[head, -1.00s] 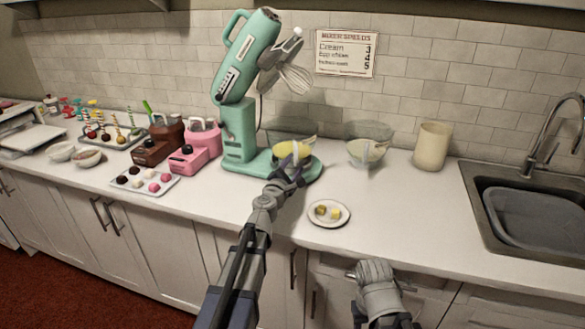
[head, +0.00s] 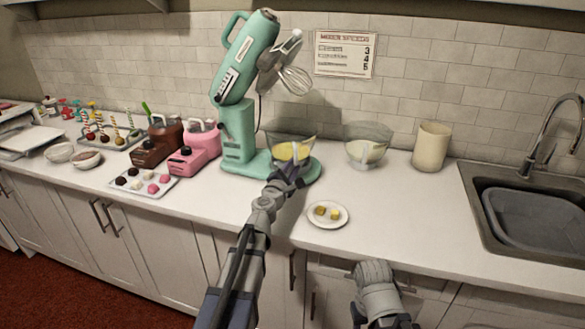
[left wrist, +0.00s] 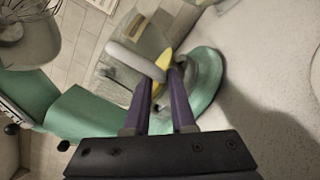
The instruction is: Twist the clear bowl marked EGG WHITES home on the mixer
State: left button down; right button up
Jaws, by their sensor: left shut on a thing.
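A clear bowl (head: 306,149) with yellow contents sits on the round base of the mint-green mixer (head: 237,130), under its raised head. My left gripper (head: 290,169) is at the bowl's near side. In the left wrist view, its purple fingers (left wrist: 163,78) are shut on the bowl's pale handle (left wrist: 137,61). A second clear bowl (head: 367,148) with pale contents stands on the counter to the right of the mixer. I cannot read a marking on either bowl. Whether the held bowl is locked in its seat is hidden. My right gripper (head: 373,274) is low at the counter's front, away from the bowls, its jaws unclear.
A small plate (head: 340,222) with yellow pieces lies in front of the mixer. A cream canister (head: 431,147) and sink (head: 520,215) are right. Pink (head: 196,150) and brown (head: 158,146) small machines and a sweets tray (head: 130,186) are left. The counter's front middle is mostly clear.

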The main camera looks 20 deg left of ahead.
pick_arm(q)
jog(key=shift+a, duration=0.1)
dwell(0.6)
jog(key=shift+s+a+m+h, duration=0.2)
jog(key=shift+a+m+h, duration=0.5)
jog(key=shift+h, duration=0.4)
jog(key=shift+a+m+g+h, duration=0.3)
jog(key=shift+a+m+h, duration=0.1)
jog(key=shift+a+h, duration=0.2)
jog(key=shift+s+a+m+h, duration=0.1)
jog(key=shift+a+m+h, duration=0.15)
jog(key=shift+h, duration=0.25)
jog(key=shift+d, duration=0.1)
